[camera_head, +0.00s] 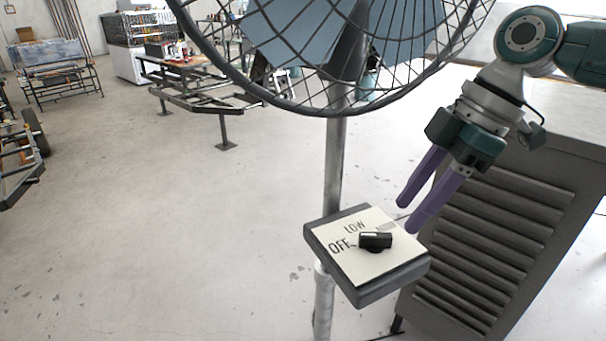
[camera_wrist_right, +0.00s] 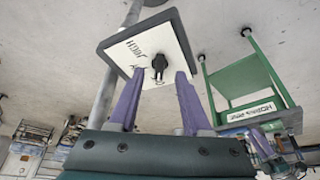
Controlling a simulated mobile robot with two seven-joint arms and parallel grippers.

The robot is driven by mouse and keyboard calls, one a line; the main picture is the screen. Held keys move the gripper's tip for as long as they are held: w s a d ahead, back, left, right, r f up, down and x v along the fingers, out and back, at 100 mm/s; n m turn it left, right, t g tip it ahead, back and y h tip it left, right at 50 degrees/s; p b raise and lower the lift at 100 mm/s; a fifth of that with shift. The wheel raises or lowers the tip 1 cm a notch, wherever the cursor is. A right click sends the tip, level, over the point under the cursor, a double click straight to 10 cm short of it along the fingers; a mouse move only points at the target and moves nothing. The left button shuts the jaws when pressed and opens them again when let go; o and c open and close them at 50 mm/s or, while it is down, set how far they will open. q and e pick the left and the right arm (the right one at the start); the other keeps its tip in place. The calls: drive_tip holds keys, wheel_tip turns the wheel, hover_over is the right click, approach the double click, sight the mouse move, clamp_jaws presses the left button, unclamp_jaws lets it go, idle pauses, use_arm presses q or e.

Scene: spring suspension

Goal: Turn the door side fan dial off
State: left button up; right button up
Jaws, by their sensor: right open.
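The fan dial (camera_head: 375,241) is a black knob on a white plate in a dark control box (camera_head: 345,279) on the fan's pole. The words OFF and LOW are printed left of and above the knob. The knob's long grip lies roughly crosswise; its exact setting is hard to tell. My right gripper (camera_head: 408,215), with purple fingers, is open and empty, just above and right of the knob. In the right wrist view, the knob (camera_wrist_right: 160,65) appears between the spread fingertips (camera_wrist_right: 161,74), apart from them.
The caged fan (camera_head: 345,60) stands above the box on a grey pole (camera_head: 334,165). A dark louvred cabinet (camera_head: 490,235) stands close on the right, under my right arm. A metal frame table (camera_head: 215,98) stands farther back.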

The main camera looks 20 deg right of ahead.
drive_tip(key=v, duration=0.5)
drive_tip(key=shift+f, duration=0.1)
